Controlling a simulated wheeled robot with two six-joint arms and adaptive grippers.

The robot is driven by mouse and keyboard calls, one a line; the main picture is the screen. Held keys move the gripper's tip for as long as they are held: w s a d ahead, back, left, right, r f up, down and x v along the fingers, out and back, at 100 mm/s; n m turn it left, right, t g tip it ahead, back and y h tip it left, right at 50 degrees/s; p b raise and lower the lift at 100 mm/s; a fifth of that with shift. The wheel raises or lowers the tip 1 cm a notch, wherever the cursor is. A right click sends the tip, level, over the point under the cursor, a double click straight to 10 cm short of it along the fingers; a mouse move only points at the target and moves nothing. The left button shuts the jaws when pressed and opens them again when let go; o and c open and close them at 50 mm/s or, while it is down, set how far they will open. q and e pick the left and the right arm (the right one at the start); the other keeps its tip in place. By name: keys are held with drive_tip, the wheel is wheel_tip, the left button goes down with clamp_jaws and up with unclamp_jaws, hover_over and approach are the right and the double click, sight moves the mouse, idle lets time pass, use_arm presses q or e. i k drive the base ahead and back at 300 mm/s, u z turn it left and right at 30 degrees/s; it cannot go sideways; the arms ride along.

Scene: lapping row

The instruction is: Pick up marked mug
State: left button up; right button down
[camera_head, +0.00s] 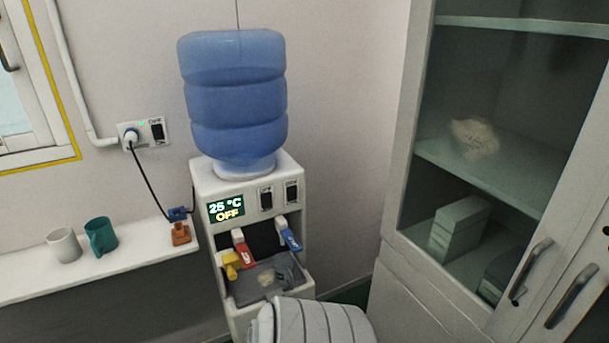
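Two mugs stand upright side by side on the white ledge (130,258) at the left. I cannot make out a clear mark on either mug at this size. Neither of my grippers is in view.
A water dispenser (208,182) with a blue bottle (236,100) stands right of the ledge; its display reads 25 °C OFF. A small orange object (181,234) sits on the ledge's right end. A ribbed grey object (318,322) fills the bottom foreground. A glass-door cabinet (402,250) stands at right.

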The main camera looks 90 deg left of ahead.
sight(284, 275)
drive_tip(key=k, duration=0.9)
drive_tip(key=u, duration=0.3)
